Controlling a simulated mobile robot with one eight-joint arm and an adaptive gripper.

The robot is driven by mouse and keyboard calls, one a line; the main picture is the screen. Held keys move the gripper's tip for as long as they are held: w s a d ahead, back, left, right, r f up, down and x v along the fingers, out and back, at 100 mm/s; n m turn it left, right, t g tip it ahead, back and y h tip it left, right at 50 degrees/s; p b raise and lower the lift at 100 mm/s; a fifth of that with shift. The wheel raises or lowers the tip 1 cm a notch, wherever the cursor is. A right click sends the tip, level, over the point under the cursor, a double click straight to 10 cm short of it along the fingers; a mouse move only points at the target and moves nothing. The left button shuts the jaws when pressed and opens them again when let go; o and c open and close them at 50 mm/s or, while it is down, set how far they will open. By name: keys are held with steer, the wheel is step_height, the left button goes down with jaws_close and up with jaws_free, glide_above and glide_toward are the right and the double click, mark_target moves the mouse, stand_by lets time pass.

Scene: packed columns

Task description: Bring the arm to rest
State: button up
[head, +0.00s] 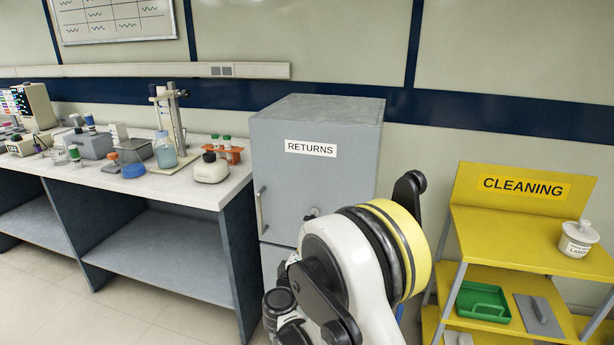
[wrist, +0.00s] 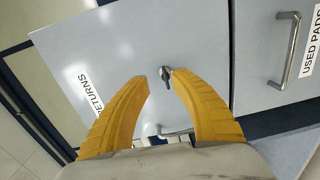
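My arm (head: 350,265) stands bent in front of the grey cabinet in the head view; my gripper is hidden behind it there. In the wrist view my gripper (wrist: 160,76) has its two yellow fingers apart, with nothing held between them. The fingers face the grey cabinet front with the RETURNS label (wrist: 84,91). A small dark knob (wrist: 166,74) on the front shows between the fingertips; I cannot tell how close it is. The RETURNS door (head: 290,185) looks shut in the head view.
The lab bench (head: 190,190) with bottles and instruments is at left. The yellow CLEANING shelf (head: 515,240) is at right, with a lidded white jar (head: 578,240) and a green tray (head: 482,303). In the wrist view a metal handle (wrist: 289,50) sticks out at right.

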steer(key=s+d+r+m+g, duration=0.35)
steer(key=s+d+r, duration=0.2)
steer(key=d, duration=0.25)
steer(key=s+d+r+m+g, duration=0.35)
steer(key=s+d, duration=0.25)
steer(key=d, duration=0.2)
steer(key=s+d+f+m+g+y, duration=0.1)
steer(key=s+m+y, duration=0.4)
steer(key=s, duration=1.9)
steer(key=shift+d+f+m+g, duration=0.15)
steer(key=shift+m+g, duration=0.75)
steer(key=shift+m, duration=0.1)
steer(key=shift+s, duration=0.1)
